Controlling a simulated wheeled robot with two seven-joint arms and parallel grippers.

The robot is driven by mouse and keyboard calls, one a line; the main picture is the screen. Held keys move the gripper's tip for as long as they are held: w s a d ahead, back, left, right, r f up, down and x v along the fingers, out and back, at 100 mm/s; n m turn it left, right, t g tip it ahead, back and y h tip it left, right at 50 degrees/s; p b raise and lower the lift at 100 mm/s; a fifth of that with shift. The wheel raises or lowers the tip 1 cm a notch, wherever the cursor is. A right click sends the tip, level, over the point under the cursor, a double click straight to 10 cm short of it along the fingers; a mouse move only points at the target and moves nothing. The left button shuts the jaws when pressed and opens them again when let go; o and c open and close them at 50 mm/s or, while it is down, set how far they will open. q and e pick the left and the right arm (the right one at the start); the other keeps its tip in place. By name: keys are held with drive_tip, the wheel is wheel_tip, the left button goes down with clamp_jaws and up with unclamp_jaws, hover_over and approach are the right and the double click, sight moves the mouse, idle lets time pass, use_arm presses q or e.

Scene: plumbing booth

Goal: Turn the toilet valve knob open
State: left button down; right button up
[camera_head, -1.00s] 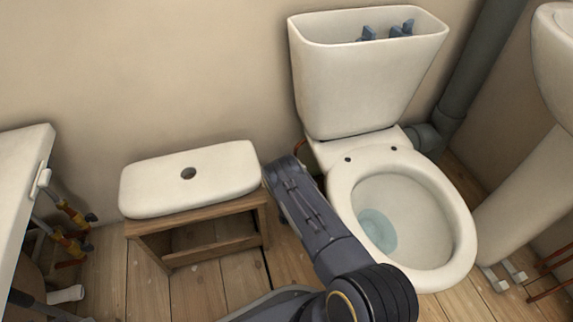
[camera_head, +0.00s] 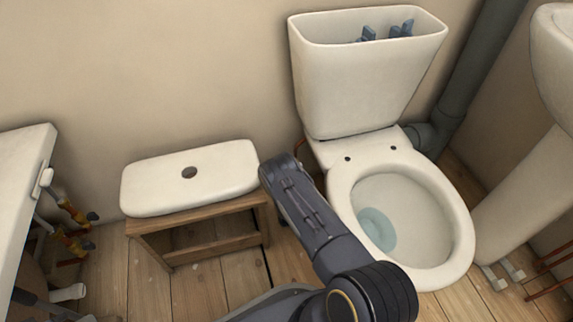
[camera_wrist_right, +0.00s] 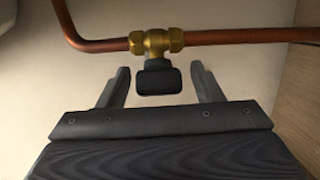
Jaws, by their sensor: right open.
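In the right wrist view, a brass valve (camera_wrist_right: 156,42) sits on a copper pipe, with a dark valve knob (camera_wrist_right: 158,78) below it. My right gripper (camera_wrist_right: 158,82) is open, with one finger on each side of the knob and a gap showing on both sides. In the head view, my right arm reaches down between the stool and the toilet (camera_head: 400,215); its gripper and the knob are hidden there. My left gripper is not in view.
The copper pipe (camera_wrist_right: 250,36) runs along the wall. The cistern (camera_head: 365,85) stands open, and its white lid (camera_head: 225,175) lies on a wooden stool (camera_head: 200,243) left of my arm. A sink pedestal (camera_head: 525,195) stands at the right.

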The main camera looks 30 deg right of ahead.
drive_tip(key=p+v, duration=0.2)
drive_tip(key=v, duration=0.4)
idle(0.4)
